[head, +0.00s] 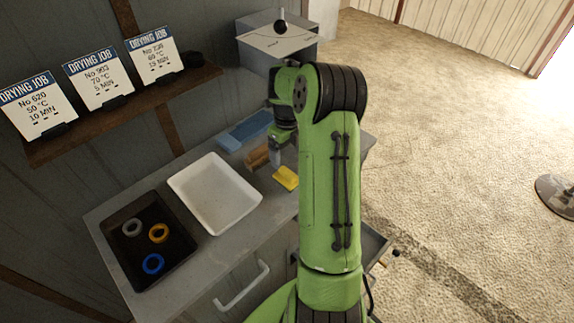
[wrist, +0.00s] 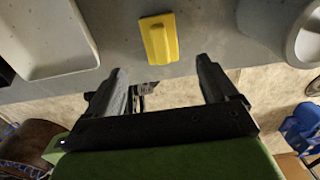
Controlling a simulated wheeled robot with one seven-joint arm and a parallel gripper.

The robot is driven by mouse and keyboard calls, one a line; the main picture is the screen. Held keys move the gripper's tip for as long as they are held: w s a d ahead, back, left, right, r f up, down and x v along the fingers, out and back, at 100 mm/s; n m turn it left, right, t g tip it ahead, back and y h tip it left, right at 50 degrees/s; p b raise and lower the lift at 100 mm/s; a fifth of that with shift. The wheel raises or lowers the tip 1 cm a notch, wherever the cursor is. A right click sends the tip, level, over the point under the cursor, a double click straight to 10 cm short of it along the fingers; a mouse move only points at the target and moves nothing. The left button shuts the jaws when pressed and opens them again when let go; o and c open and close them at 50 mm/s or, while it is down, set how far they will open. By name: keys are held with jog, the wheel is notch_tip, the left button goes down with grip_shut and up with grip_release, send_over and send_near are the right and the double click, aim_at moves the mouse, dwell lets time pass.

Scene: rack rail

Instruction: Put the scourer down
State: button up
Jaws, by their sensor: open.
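The yellow scourer (head: 286,179) lies flat on the grey worktop, right of the white tray and close to the front edge. In the wrist view the scourer (wrist: 158,38) has a raised ridge along its middle. My gripper (wrist: 160,75) is open and empty, its two fingers wide apart. The scourer shows beyond the fingertips, between their lines, with nothing gripping it. In the head view my gripper (head: 275,157) is partly hidden behind my arm, just left of and behind the scourer.
The white tray (head: 181,186) and a black tray (head: 122,238) with grey, orange and blue rings stand to the left. A brown object (head: 257,157) and a blue one (head: 240,133) lie behind. A grey round container (wrist: 248,20) stands at right in the wrist view. A drawer is open.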

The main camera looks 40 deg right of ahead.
jog(key=s+a+r+n+t+h, duration=0.2)
jog(key=s+a+r+n, duration=0.2)
jog(key=a+r+n, duration=1.05)
jog(key=s+a+r+n+t+y, duration=0.1)
jog(key=s+a+n, duration=0.4)
jog(key=s+n, duration=0.3)
jog(key=s+a+r+n+t+y, duration=0.1)
jog(key=s+a+n, duration=0.5)
jog(key=n, duration=0.7)
jog(key=shift+s+a+r+t, duration=0.3)
jog(key=shift+s+r+t, duration=0.2)
jog(key=shift+s+t, duration=0.45)
jog(key=shift+s, duration=0.1)
